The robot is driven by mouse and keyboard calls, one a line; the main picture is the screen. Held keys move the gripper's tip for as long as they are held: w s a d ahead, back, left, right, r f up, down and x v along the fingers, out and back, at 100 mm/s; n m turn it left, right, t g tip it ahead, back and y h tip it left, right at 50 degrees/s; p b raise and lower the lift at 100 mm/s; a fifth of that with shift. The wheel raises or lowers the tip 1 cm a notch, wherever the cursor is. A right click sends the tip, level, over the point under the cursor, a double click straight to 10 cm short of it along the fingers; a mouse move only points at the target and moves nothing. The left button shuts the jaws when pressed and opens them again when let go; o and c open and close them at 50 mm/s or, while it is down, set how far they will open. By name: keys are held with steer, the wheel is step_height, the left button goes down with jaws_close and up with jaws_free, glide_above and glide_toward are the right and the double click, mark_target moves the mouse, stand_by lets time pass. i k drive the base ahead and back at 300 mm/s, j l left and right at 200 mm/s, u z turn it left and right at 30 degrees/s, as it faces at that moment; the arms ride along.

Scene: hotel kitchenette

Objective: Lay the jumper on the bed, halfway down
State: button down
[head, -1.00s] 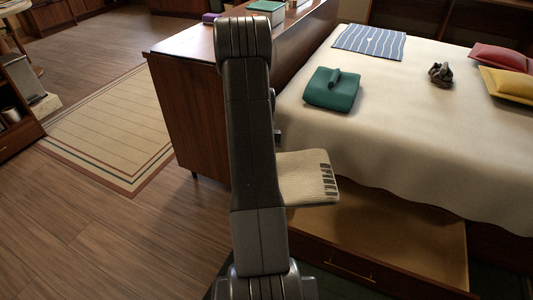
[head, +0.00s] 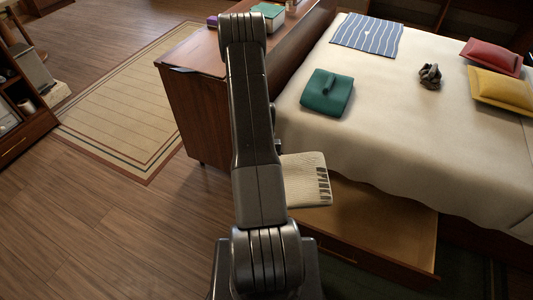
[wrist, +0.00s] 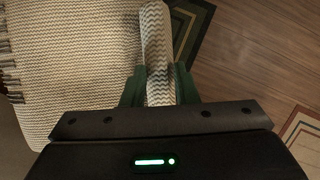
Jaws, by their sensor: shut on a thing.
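A folded cream knit (head: 304,180) with a dark-striped or fringed right edge hangs level in front of the bed's near left corner, over the open drawer. In the wrist view the cream knit (wrist: 75,75) fills the left side, with tassels at its far left. My gripper (wrist: 158,88) is shut on a raised ridge of it; in the head view my arm hides the fingers. The bed (head: 400,130) has a pale cover. A folded green cloth (head: 327,93) with a raised ridge lies on its left side. I cannot tell for certain which knit or cloth is the jumper.
A blue striped cloth (head: 367,36), a grey-brown bundle (head: 430,76), a red cushion (head: 490,57) and a yellow cushion (head: 501,90) lie on the bed. The middle and near part are clear. An open drawer (head: 370,225) juts out below. A wooden cabinet (head: 205,110) stands left.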

mark_target(441, 135)
steer(key=k+l+u, duration=0.15)
steer(key=l, duration=0.45)
steer(key=l+u, duration=0.1)
steer(key=l, duration=0.5)
steer(key=k+l+u, duration=0.25)
steer(key=l, duration=0.3)
steer(key=k+l+u, duration=0.3)
steer(key=l, duration=0.2)
steer(key=k+l+u, duration=0.25)
steer(key=k+l, duration=0.15)
